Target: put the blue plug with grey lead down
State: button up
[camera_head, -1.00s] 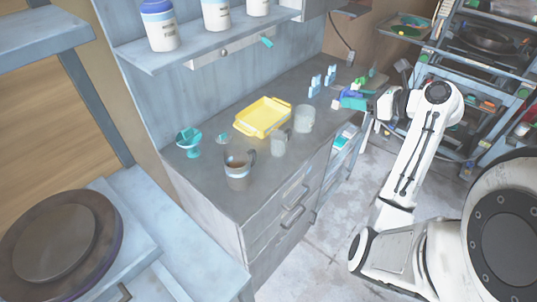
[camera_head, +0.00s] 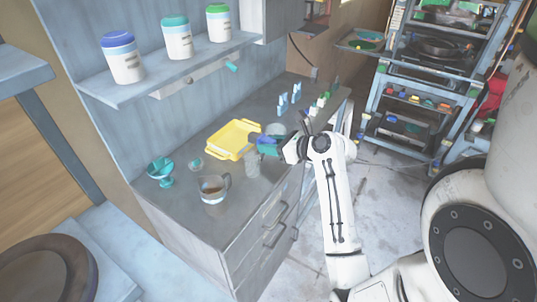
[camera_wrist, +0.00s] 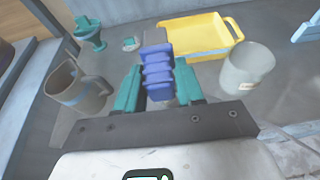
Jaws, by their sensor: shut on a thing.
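My gripper (camera_head: 268,144) is shut on the blue plug (camera_wrist: 157,72), which sits between its two teal fingers in the wrist view. In the head view the blue plug (camera_head: 255,138) shows small at the fingertips, above the counter beside the yellow tray.
A clear cup (camera_head: 252,163) stands close by my gripper, with another (camera_head: 275,130) partly behind it. A mug (camera_head: 214,190) and a teal stemmed dish (camera_head: 162,172) stand nearer. Blue and white upright pieces (camera_head: 282,102) stand further back. The counter's front strip is bare.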

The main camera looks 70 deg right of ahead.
jog(key=shift+w+a+f, duration=0.1)
jog(key=shift+w+f, duration=0.05)
jog(key=shift+f, duration=0.8)
jog(key=shift+w+a+f, duration=0.1)
jog(key=shift+w+f, duration=0.05)
jog(key=shift+f, duration=0.8)
jog(key=shift+f, duration=0.45)
jog(key=o, duration=1)
jog(key=shift+o, duration=0.2)
